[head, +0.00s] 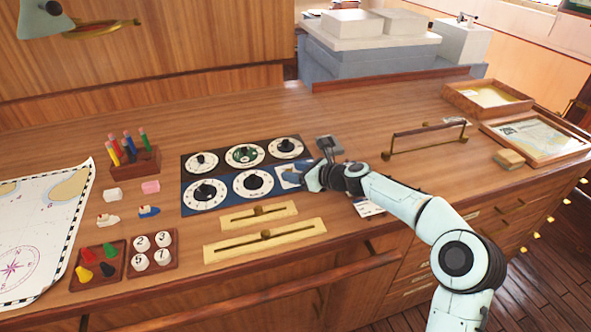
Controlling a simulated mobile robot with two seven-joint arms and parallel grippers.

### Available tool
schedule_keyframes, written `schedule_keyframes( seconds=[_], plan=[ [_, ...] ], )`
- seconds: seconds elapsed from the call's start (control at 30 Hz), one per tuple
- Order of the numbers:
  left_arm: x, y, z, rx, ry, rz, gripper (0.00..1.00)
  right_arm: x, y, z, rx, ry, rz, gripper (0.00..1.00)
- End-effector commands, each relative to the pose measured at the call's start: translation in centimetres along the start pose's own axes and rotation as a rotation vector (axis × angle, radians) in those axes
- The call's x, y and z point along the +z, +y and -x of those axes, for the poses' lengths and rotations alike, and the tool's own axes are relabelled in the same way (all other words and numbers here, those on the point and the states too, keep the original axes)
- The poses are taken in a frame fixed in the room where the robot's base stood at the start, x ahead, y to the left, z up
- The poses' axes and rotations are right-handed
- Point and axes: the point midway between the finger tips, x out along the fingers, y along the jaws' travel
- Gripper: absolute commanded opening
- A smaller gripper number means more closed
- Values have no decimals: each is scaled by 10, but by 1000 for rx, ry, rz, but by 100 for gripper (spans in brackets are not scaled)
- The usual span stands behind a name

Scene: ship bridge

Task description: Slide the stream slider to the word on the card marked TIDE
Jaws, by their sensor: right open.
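Two brass slider plates lie on the wooden desk below the dial panel. My right gripper (302,176) is open over the right end of the dial panel, above and right of the sliders, touching neither knob. My left gripper is out of view.
The dial panel (215,172) carries several round dials. To its left are a pencil holder (146,163), small blocks, peg trays (98,266) and a chart (40,225). A brass-ended rail (428,133) and framed trays (535,137) stand right.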

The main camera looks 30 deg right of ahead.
Motion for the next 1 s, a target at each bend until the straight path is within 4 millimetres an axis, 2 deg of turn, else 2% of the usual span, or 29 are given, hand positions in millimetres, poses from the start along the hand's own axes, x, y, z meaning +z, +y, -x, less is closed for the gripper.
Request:
schedule_keyframes(
  seconds=[0.33,0.4,0.5,0.67,1.0],
  plan=[
    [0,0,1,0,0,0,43,0,0,-4,-1,0,0,51],
    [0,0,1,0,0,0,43,0,0,-4,0,0,0,28],
    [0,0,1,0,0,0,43,0,0,-4,0,0,0,0],
    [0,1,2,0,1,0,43,-1,-2,-3,-1,1,-1,0],
    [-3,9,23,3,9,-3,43,-11,-53,29,-3,1,-1,0]
  ],
)
